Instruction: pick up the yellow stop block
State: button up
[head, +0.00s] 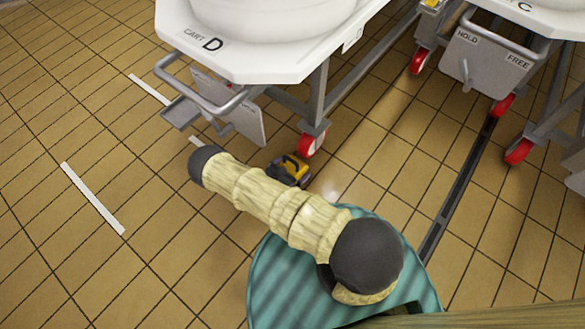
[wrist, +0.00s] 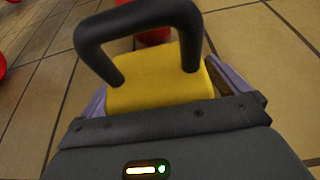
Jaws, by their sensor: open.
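The yellow stop block (head: 294,163) is on the tiled floor beside a red caster wheel of cart D. In the wrist view the yellow stop block (wrist: 160,76) fills the middle, with its black arched handle (wrist: 138,15) toward the camera. My gripper (wrist: 162,92) is open, with a lavender finger partly showing on each side of the block. Whether the fingers touch it I cannot tell. In the head view my gripper (head: 290,174) is at the block, mostly hidden behind my arm.
Cart D (head: 255,62) stands over the block, with a red caster (head: 311,144) right beside it and a grey bar handle (head: 205,100) at its left. Cart C (head: 490,60) is at the upper right. A dark floor drain (head: 465,185) runs at the right. Floor at left is clear.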

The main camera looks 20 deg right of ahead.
jog(key=c, duration=1.4)
jog(key=shift+o, duration=0.2)
jog(key=shift+r, duration=0.15)
jog(key=shift+r+p, duration=0.5)
jog(key=shift+p, duration=0.2)
jog(key=shift+s+a+r, duration=0.1)
jog(key=shift+a, duration=0.15)
jog(key=s+a, duration=0.2)
jog(key=a, duration=0.1)
jog(key=s+a, duration=0.3)
jog(key=a, duration=0.1)
jog(key=s+a, duration=0.2)
jog(key=a, duration=0.1)
jog(key=shift+s+a+r+p, duration=0.1)
jog(key=shift+s+a+p, duration=0.15)
jog(key=shift+p, duration=0.15)
notch_tip(320, 180, up, 13)
jog(key=p, duration=1.2)
jog(key=shift+d+r, duration=0.2)
jog(key=shift+d, duration=0.05)
